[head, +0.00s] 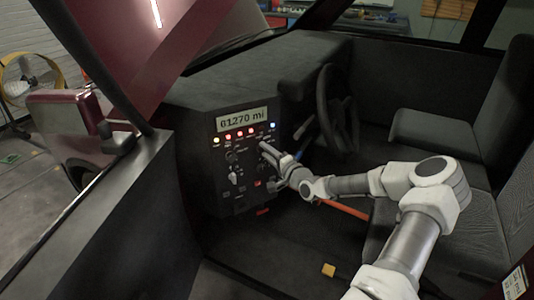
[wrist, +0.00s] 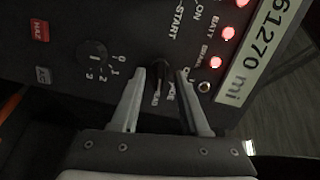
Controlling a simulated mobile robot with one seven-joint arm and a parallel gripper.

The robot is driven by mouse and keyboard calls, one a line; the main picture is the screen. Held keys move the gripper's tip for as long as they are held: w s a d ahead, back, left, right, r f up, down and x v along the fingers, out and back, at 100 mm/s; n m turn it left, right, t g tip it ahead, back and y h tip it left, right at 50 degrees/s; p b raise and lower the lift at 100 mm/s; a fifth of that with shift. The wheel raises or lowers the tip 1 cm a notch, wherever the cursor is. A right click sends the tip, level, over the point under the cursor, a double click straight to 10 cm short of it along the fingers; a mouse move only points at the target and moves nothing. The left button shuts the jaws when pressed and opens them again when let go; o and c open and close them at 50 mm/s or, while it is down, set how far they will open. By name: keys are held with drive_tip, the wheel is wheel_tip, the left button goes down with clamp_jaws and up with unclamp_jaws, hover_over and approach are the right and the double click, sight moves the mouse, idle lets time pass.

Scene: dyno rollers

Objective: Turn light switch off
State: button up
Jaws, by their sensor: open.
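The dark control panel (head: 225,160) stands on the dash, with a row of lit lamps and a "61270 mi" display. My gripper (head: 268,163) is at the panel's right side, below the lamps. In the wrist view my gripper (wrist: 162,72) is open, with its two fingers pointing at the panel face. A dark switch (wrist: 160,68) lies between the fingertips; its label is partly covered. I cannot tell whether the fingers touch it. A rotary knob (wrist: 95,55) with numbered positions is left of the fingers. I cannot read which control is the light switch.
The mileage display (head: 242,119) is above the lamps. The steering wheel (head: 338,110) is right of the panel, close to my arm. Dark seats (head: 440,140) are behind the arm. The open door frame (head: 110,225) is on the left.

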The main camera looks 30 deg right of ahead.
clamp_jaws()
drive_tip(key=shift+n, duration=0.4)
drive_tip(key=n+b, duration=0.2)
drive_tip(key=n, duration=0.2)
drive_tip(key=n+h+b, duration=0.1)
drive_tip(key=n+b, duration=0.2)
drive_tip(key=n+g+b, duration=0.1)
drive_tip(key=n+b, duration=0.1)
drive_tip(key=n, duration=0.2)
drive_tip(key=shift+a+n, duration=0.25)
drive_tip(key=shift+n, duration=0.05)
drive_tip(key=shift+r+n+h+b, duration=0.15)
drive_tip(key=shift+n+h+b, duration=0.25)
drive_tip(key=shift+n+b, duration=0.75)
